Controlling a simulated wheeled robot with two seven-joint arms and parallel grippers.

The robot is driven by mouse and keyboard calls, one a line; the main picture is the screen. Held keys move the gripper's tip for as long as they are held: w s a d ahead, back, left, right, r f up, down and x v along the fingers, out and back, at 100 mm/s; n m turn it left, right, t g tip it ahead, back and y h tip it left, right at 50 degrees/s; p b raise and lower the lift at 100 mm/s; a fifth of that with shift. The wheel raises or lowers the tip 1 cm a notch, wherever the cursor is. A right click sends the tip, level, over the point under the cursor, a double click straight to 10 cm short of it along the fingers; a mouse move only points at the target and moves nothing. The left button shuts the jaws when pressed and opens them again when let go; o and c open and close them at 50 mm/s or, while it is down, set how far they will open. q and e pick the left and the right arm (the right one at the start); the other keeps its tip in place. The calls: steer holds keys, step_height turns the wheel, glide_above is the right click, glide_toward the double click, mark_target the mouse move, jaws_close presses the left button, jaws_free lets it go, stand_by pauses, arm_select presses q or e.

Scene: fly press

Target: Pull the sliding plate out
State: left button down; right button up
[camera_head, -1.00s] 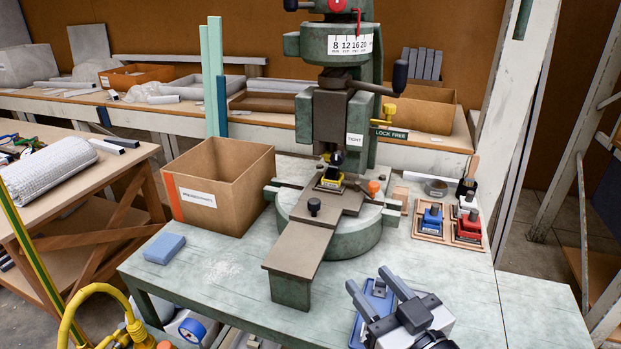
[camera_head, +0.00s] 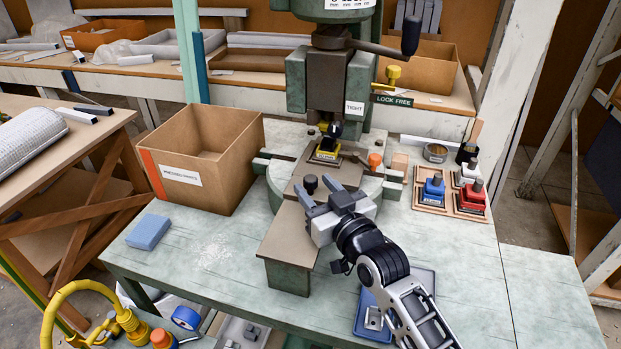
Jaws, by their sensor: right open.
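The sliding plate (camera_head: 289,236) is a brown flat plate that runs from under the press ram toward the front of the bench. A small dark knob (camera_head: 310,183) stands up on it. The gripper body hides part of the plate's right edge. My left gripper is not in view.
The green fly press (camera_head: 330,85) stands behind the plate. A cardboard box (camera_head: 205,165) is on the left, with a blue block (camera_head: 148,232) in front of it. A wooden tray (camera_head: 451,196) with blue, white and red tools is on the right. A blue tray (camera_head: 368,322) lies under my right arm.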

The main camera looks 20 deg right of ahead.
steer(key=shift+w+a, duration=0.15)
steer(key=shift+w, duration=0.55)
steer(key=shift+w+a, duration=0.15)
steer(key=shift+w, duration=0.55)
